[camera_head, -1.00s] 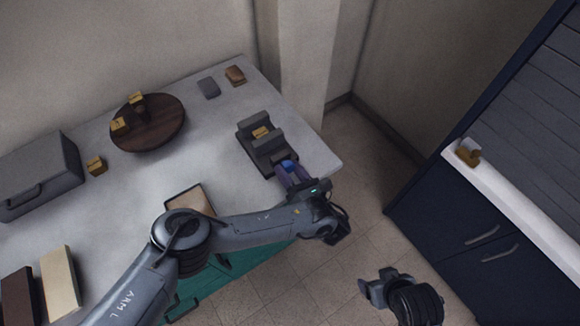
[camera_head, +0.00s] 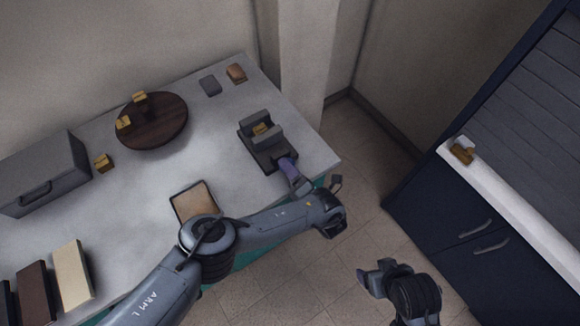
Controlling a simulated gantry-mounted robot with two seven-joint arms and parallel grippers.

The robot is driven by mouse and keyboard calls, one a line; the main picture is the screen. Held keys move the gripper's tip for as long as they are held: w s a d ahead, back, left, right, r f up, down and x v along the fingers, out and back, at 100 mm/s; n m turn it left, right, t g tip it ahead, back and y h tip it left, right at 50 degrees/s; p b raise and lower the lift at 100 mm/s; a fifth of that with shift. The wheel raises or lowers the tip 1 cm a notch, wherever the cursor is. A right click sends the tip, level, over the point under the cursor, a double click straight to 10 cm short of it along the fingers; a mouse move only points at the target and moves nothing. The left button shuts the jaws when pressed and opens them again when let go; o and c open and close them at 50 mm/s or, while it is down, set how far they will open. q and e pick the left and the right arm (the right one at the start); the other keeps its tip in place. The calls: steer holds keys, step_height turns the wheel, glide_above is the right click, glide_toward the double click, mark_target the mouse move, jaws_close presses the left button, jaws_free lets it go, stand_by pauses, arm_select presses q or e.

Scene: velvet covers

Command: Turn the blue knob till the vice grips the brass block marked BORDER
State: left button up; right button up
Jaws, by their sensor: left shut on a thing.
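The dark grey vice (camera_head: 255,150) stands near the right end of the table. A brass block (camera_head: 261,129) sits between its jaws; its marking is too small to read. The front jaw (camera_head: 268,138) is close to the block, but I cannot tell whether it touches. The wrist is turned so that one finger covers the other. My right gripper (camera_head: 370,282) hangs over the floor at lower right, away from the table; its fingers are unclear.
A round wooden stand (camera_head: 160,127) carries brass blocks, and another brass block (camera_head: 103,162) lies beside it. A grey box (camera_head: 45,172), a tan-topped tray (camera_head: 192,203) and books (camera_head: 72,275) are on the table. A blue cabinet (camera_head: 450,215) stands right.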

stand_by(0.5)
arm_select(q)
steer(key=o, duration=1)
steer(key=shift+o, duration=0.2)
